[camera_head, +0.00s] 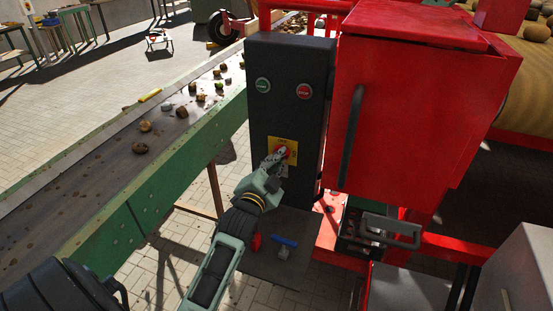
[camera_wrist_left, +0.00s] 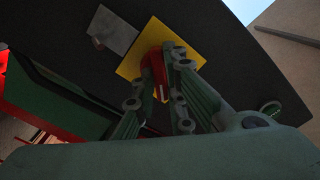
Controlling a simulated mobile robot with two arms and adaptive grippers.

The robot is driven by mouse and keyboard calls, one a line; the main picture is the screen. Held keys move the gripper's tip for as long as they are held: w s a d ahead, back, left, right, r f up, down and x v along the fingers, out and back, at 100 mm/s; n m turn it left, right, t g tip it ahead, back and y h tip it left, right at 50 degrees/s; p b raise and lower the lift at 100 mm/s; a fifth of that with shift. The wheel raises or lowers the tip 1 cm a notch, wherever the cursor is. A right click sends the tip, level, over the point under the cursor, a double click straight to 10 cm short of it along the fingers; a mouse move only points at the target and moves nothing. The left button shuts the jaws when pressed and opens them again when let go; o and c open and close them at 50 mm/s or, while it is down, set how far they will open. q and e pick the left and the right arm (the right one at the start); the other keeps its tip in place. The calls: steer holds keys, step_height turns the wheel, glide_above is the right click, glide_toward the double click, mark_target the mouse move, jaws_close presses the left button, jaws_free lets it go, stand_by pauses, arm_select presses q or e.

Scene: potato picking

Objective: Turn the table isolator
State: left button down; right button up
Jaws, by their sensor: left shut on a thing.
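The table isolator (camera_head: 292,148) is a red rotary switch on a yellow plate, low on the front of a dark control box (camera_head: 290,115). My left gripper (camera_head: 277,158) reaches up to it from below and is shut on its red knob. In the left wrist view the knob (camera_wrist_left: 154,75) shows between the fingers (camera_wrist_left: 163,88), in front of the yellow plate (camera_wrist_left: 135,62). The fingers hide part of the knob, so its exact angle is hard to tell. My right gripper is not in view.
A green start button (camera_head: 263,85) and a red stop button (camera_head: 304,91) sit above the isolator. A red cabinet (camera_head: 420,110) with a black handle stands close on the right. A conveyor (camera_head: 110,185) with scattered potatoes runs along the left.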

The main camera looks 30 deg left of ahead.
arm_select(q)
steer(key=n+p, duration=0.1)
steer(key=n, duration=0.3)
steer(key=shift+n, duration=0.3)
steer(key=shift+f+n+p, duration=0.1)
steer(key=shift+n+p, duration=0.65)
steer(key=shift+n, duration=1.45)
steer(key=c, duration=1.8)
jaws_free()
steer(key=v, duration=1.2)
